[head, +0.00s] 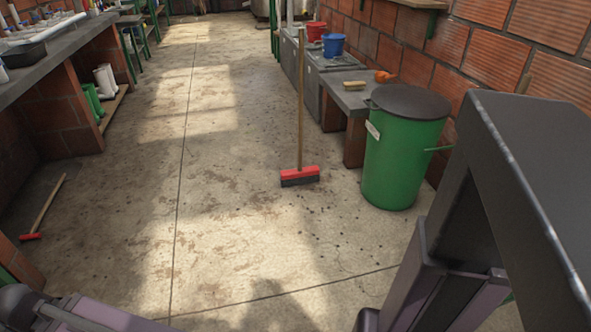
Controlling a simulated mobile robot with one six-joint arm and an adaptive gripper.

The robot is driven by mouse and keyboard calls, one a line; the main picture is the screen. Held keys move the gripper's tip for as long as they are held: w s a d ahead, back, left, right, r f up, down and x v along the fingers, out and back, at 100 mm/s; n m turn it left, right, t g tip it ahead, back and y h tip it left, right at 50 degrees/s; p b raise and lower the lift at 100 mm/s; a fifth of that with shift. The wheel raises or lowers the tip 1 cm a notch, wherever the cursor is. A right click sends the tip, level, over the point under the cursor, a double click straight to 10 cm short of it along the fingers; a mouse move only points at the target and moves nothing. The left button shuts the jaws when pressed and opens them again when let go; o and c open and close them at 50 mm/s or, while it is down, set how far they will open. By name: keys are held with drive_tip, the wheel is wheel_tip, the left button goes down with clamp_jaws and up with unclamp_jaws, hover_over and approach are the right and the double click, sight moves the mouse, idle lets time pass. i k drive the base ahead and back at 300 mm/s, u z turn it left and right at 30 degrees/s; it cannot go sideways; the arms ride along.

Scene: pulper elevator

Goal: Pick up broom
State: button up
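A broom (300,176) stands upright on the concrete floor near the picture's middle. It has a red head with dark bristles at the bottom and a long wooden handle. The handle's upper part shows in front of the grey counter; I cannot tell whether it touches it. A second, smaller long-handled tool (44,211) with a wooden handle and a red head lies at the far left by the brick wall; it may be another broom or brush. My gripper is not in view.
A green bin (405,155) with a dark lid stands right of the broom. Behind it, a grey counter (335,85) holds a red bucket (316,31), a blue bucket (333,45) and a brush (354,85). A workbench (60,38) lines the left. The central floor is clear.

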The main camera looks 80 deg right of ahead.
sight(300, 176)
drive_tip(key=z, duration=0.2)
drive_tip(key=i, duration=0.75)
drive_tip(key=z, duration=0.65)
drive_tip(key=k, duration=0.15)
drive_tip(key=z, duration=2.85)
